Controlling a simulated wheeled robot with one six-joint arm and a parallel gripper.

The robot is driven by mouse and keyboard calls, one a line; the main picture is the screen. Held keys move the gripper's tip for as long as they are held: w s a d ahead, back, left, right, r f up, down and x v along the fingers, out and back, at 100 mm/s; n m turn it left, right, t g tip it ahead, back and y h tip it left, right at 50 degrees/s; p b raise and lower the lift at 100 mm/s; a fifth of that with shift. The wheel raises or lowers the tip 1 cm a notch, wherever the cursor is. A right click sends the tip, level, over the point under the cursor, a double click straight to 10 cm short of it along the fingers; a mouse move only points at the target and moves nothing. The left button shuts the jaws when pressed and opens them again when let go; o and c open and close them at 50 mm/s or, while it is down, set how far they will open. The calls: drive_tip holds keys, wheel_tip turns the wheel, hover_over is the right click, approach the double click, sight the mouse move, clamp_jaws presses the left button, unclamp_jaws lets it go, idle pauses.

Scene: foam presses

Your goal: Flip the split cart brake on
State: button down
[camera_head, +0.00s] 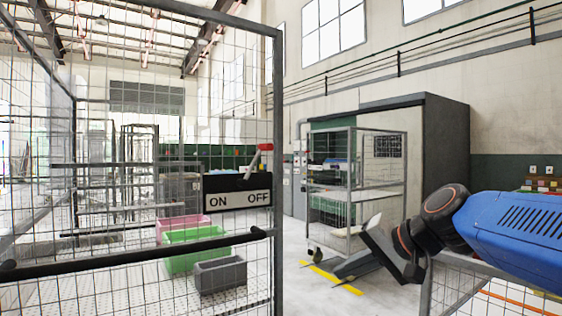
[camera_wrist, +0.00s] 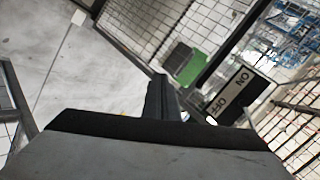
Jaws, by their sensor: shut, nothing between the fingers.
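The cart brake is a black-and-white ON/OFF plate (camera_head: 238,198) on the mesh cart, with a lever whose red-tipped handle (camera_head: 266,147) rises above it. The lever leans right, toward the OFF side.
The mesh cart's frame post (camera_head: 278,120) and black push bar (camera_head: 130,255) stand close by. Green (camera_head: 185,262) and grey (camera_head: 220,275) bins are behind the mesh. A shelved mesh cart (camera_head: 350,185) stands farther back. Open floor lies between the carts.

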drive_tip(key=w+a+r+m+t+y, duration=0.1)
drive_tip(key=w+r+m+t+y, duration=0.1)
drive_tip(key=w+r, duration=0.8)
drive_tip(key=w+a+r+m+t+y, duration=0.2)
drive_tip(key=w+r+m+t+y, duration=0.1)
drive_tip(key=w+r, duration=0.8)
wheel_tip(320, 180, up, 4)
drive_tip(key=shift+a+r+m+y, duration=0.1)
drive_tip(key=shift+a+m+y, duration=0.15)
drive_tip(key=shift+m+y, duration=0.2)
drive_tip(key=w+a+r, duration=0.1)
drive_tip(key=w+a, duration=0.4)
drive_tip(key=a, duration=0.5)
drive_tip(key=shift+a, duration=0.2)
drive_tip(key=shift+s+r, duration=0.1)
